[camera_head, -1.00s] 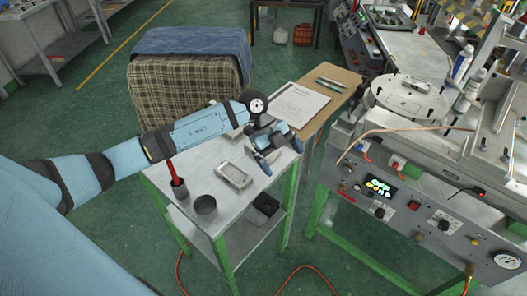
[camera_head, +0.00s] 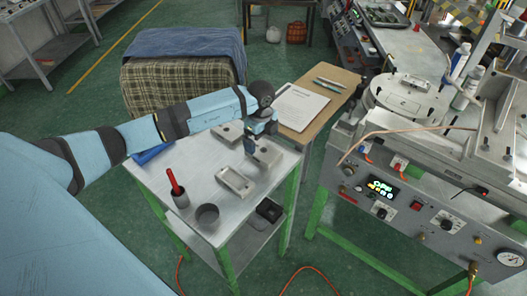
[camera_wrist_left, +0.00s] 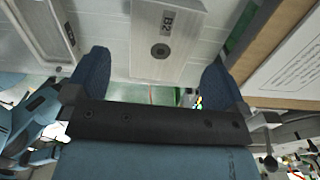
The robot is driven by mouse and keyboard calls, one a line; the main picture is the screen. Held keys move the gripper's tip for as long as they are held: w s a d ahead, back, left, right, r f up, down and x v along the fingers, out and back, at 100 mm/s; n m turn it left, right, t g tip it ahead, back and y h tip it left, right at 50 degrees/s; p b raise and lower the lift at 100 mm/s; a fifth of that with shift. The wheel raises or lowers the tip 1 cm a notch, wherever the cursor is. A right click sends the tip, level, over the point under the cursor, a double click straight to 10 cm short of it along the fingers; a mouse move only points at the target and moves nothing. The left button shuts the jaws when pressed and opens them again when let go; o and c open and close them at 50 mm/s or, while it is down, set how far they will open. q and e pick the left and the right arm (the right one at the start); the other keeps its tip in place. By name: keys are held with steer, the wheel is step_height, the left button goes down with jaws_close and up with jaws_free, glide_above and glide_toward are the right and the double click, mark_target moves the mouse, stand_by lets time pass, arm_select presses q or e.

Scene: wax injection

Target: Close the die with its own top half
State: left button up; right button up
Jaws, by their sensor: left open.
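The open die half (camera_head: 236,184) lies on the metal table, a pale rectangular block with a recess facing up. A pale block marked B2 (camera_wrist_left: 165,60) shows between my fingertips in the left wrist view; in the head view this block (camera_head: 268,153) lies on the table to the right of the open half. My left gripper (camera_head: 250,147) is open and points down at the B2 block, with one finger on each side of it in the wrist view (camera_wrist_left: 155,75). I cannot tell whether the fingers touch it. My right gripper is not in view.
Another pale block (camera_head: 227,133) lies farther back on the table. A dark cup (camera_head: 207,216), a holder with a red-handled tool (camera_head: 176,190) and a blue item (camera_head: 152,153) are at the left. A wooden board with paper (camera_head: 302,106) adjoins at the right.

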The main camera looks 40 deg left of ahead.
mark_target(262, 149)
arm_select(q)
step_height(262, 149, down, 5)
steer(key=shift+w+f+p, duration=0.15)
steer(key=shift+p, duration=0.45)
steer(key=c, duration=1.1)
